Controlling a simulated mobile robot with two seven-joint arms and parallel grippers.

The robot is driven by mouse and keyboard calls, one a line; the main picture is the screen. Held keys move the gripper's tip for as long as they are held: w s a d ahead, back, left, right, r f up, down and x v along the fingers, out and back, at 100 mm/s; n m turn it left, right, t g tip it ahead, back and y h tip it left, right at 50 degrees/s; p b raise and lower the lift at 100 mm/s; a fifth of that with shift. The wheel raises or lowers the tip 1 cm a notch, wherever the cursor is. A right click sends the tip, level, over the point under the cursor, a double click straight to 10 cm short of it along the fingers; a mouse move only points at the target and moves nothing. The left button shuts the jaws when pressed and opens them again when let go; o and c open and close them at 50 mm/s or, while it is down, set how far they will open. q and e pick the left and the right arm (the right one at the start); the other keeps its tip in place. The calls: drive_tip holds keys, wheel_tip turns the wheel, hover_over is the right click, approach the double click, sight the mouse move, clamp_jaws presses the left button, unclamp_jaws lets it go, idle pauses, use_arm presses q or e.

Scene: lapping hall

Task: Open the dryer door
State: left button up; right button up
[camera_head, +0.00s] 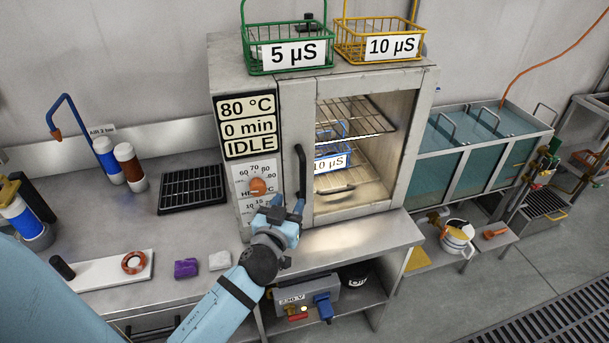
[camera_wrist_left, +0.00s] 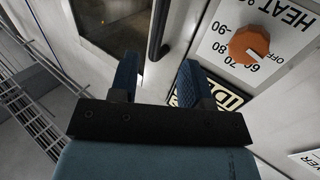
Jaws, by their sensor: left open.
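The dryer (camera_head: 245,75) stands on the steel bench, and its display reads 80 °C, 0 min, IDLE. Its door (camera_head: 294,120) looks shut, with a large window showing racks and a blue basket (camera_head: 331,160) labelled 10 µS inside. The dark vertical door handle (camera_head: 301,170) is on the door's left side. My left gripper (camera_head: 287,203) is open and empty near the handle's lower end. In the left wrist view, the handle (camera_wrist_left: 157,30) lines up with the gap between the open fingers (camera_wrist_left: 158,78); I cannot tell whether it is between them in depth. My right gripper is out of view.
An orange knob (camera_head: 258,186) sits on the dryer panel left of the handle. Green (camera_head: 285,52) and yellow (camera_head: 379,42) baskets stand on top. A black rack (camera_head: 192,189) and bottles are on the bench at left. Water tanks (camera_head: 480,160) stand at right.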

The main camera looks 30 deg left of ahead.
sight(302, 180)
use_arm(q)
drive_tip(key=p+x, duration=0.2)
drive_tip(key=x, duration=0.7)
drive_tip(key=shift+w, duration=0.25)
drive_tip(key=shift+w+f, duration=0.1)
drive_tip(key=shift+w, duration=0.25)
clamp_jaws()
